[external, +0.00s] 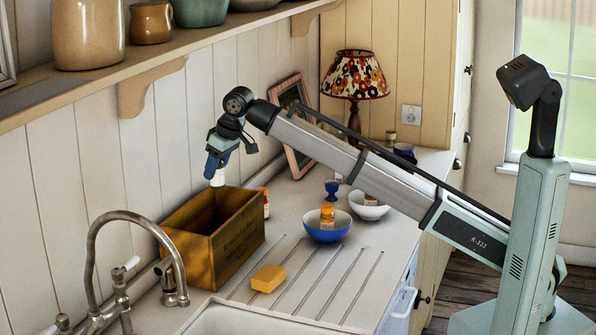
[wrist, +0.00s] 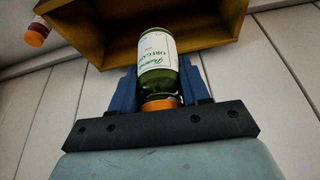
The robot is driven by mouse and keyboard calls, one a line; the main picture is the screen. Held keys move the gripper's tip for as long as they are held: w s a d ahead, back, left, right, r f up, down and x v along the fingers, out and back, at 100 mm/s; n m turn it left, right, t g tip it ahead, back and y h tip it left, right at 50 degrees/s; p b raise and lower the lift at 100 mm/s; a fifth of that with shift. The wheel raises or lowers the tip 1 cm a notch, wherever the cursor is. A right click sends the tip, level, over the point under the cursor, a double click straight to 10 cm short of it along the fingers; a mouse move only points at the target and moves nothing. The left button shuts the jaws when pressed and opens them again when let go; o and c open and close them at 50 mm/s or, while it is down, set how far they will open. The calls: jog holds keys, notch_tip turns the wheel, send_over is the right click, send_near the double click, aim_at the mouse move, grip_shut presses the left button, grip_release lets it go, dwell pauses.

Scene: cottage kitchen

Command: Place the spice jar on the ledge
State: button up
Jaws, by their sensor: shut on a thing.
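The spice jar, a green glass jar with a white oregano label and an orange lid, is between the fingers of my gripper (wrist: 160,90). The jar (wrist: 157,60) shows in the wrist view with its lid toward the gripper's palm. In the external view, my gripper (external: 218,160) points down and holds the jar (external: 218,178) above the wooden crate (external: 240,240), near its back rim; the jar appears small and pale there.
Pots, including a tan crock (external: 88,35), stand on the shelf. A yellow sponge (external: 268,278) lies on the drainboard. A tall tap (external: 130,220) rises at the sink. A frame (external: 292,125) leans on the wall behind my arm.

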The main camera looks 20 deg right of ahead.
jog(key=s+a+n, duration=0.2)
jog(key=s+a, duration=1.9)
jog(key=s, duration=0.1)
jog(key=shift+g+y, duration=0.3)
jog(key=shift+y, duration=0.1)
jog(key=shift+s+a+f, duration=0.1)
jog(key=shift+s+f, duration=0.05)
jog(key=shift+f, duration=5.7)
jog(key=shift+s+a+f, duration=0.1)
jog(key=shift+s+f, duration=0.05)
jog(key=shift+f, duration=5.7)
jog(key=shift+f, duration=0.1)
jog(key=o, duration=1.1)
jog(key=v, duration=1.2)
